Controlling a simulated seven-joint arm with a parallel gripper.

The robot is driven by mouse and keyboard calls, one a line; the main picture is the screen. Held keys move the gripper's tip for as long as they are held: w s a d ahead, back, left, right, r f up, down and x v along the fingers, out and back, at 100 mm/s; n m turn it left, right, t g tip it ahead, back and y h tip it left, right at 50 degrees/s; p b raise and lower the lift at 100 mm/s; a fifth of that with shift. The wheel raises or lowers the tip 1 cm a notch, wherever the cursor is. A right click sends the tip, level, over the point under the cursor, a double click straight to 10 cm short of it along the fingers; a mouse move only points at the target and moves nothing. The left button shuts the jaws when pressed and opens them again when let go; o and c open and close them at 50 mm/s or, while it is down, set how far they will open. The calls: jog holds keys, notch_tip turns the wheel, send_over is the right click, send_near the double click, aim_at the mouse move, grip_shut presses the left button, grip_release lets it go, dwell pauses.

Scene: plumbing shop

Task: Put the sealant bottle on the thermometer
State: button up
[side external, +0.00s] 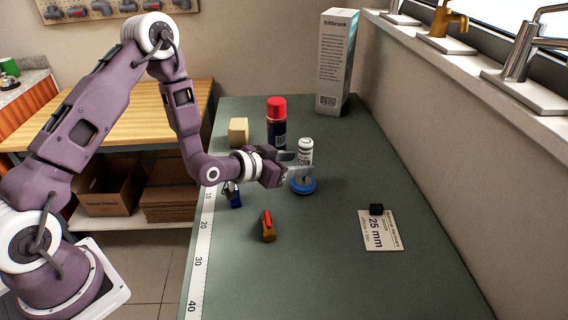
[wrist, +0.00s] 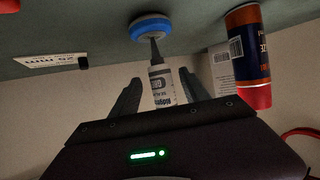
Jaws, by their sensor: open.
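The sealant bottle (side external: 305,148) is small and white with a dark narrow nozzle. It is upside down, nozzle pointing at the table. A round blue thing (side external: 302,186), apparently the thermometer, lies flat on the table directly below it. In the wrist view, which is inverted, the bottle (wrist: 161,88) has its nozzle tip at the blue disc (wrist: 151,27); I cannot tell whether they touch. My gripper (side external: 297,164) is open around the bottle. The wrist view shows my gripper's fingers (wrist: 160,76) on either side of it, with gaps. The fingers partly hide the bottle in the side view.
A red-capped can (side external: 277,125) stands close behind the bottle, near a yellow block (side external: 238,131). A tall box (side external: 336,62) stands at the back. A red-handled brass piece (side external: 268,226) lies in front. A white card (side external: 381,233) with a black cube (side external: 376,209) lies right. The front table is clear.

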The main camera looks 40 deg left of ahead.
jog(key=s+a+r+g+y, duration=0.3)
jog(key=s+r+g, duration=0.1)
jog(key=s+r, duration=1.05)
jog(key=s+r+n+g, duration=0.1)
jog(key=s+r+g, duration=0.1)
jog(key=s, duration=0.8)
jog(key=s+d+r+n+g, duration=0.1)
jog(key=s+r, duration=0.2)
jog(key=s, duration=0.8)
jog(key=shift+s+d+g, duration=0.15)
jog(key=shift+s+g, duration=0.15)
jog(key=shift+g, duration=0.1)
